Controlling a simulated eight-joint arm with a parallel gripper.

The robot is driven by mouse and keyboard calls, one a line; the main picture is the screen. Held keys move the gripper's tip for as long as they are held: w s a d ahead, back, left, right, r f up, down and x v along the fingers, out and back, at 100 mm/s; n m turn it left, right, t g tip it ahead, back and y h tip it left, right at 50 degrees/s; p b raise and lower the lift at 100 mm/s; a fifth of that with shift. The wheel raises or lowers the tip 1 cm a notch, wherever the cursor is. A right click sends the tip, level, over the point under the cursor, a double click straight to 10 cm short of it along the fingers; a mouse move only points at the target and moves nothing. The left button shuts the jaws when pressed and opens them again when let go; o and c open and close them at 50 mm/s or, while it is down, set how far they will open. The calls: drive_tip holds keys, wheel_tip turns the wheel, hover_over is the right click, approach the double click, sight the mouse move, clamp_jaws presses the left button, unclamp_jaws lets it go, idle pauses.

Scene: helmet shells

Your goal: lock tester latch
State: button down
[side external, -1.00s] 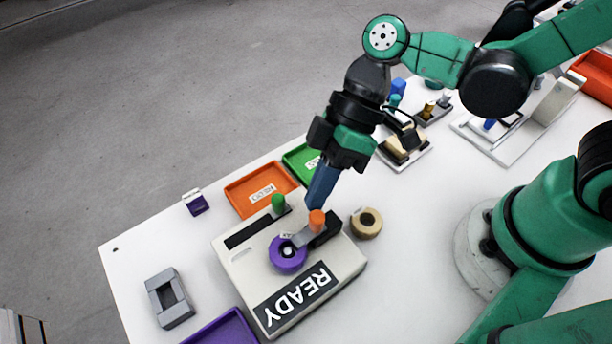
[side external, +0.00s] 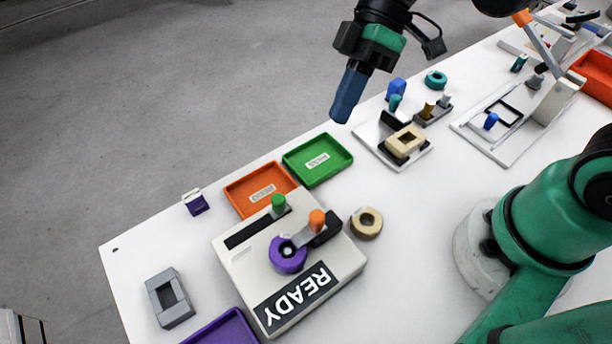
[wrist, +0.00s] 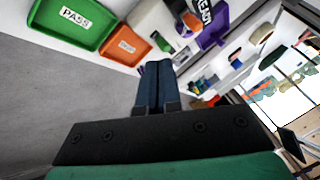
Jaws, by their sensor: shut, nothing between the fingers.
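The tester (side external: 240,262) is a cream box with a black READY label (side external: 298,296). On it sit a purple ring (side external: 288,257), a grey latch arm (side external: 301,238) with an orange knob (side external: 317,219), and a green knob (side external: 278,203) at a dark slot. The latch arm reaches from a black block to the ring's edge; I cannot tell whether it is locked. My gripper (side external: 341,119) is shut and empty, raised well above the table's back edge and apart from the tester. In the wrist view its blue fingers (wrist: 157,80) are together, and part of the tester (wrist: 155,22) shows beyond them.
A green tray (side external: 318,175) and an orange tray (side external: 240,212) lie behind the tester. A tan ring (side external: 366,223) lies to its right, a grey block (side external: 169,298) to its left, and a purple tray (side external: 222,330) in front. A fixture with a tan part (side external: 405,142) stands further right.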

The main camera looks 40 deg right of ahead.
drive_tip(key=shift+v, duration=1.15)
drive_tip(key=w+d+f+m+t+h, duration=0.1)
drive_tip(key=d+f+m+t+h, duration=0.1)
drive_tip(key=d+m+t+h, duration=0.5)
drive_tip(key=d+m+t, duration=0.2)
drive_tip(key=m, duration=0.3)
drive_tip(key=shift+w+d, duration=0.35)
drive_tip(key=shift+d, duration=0.05)
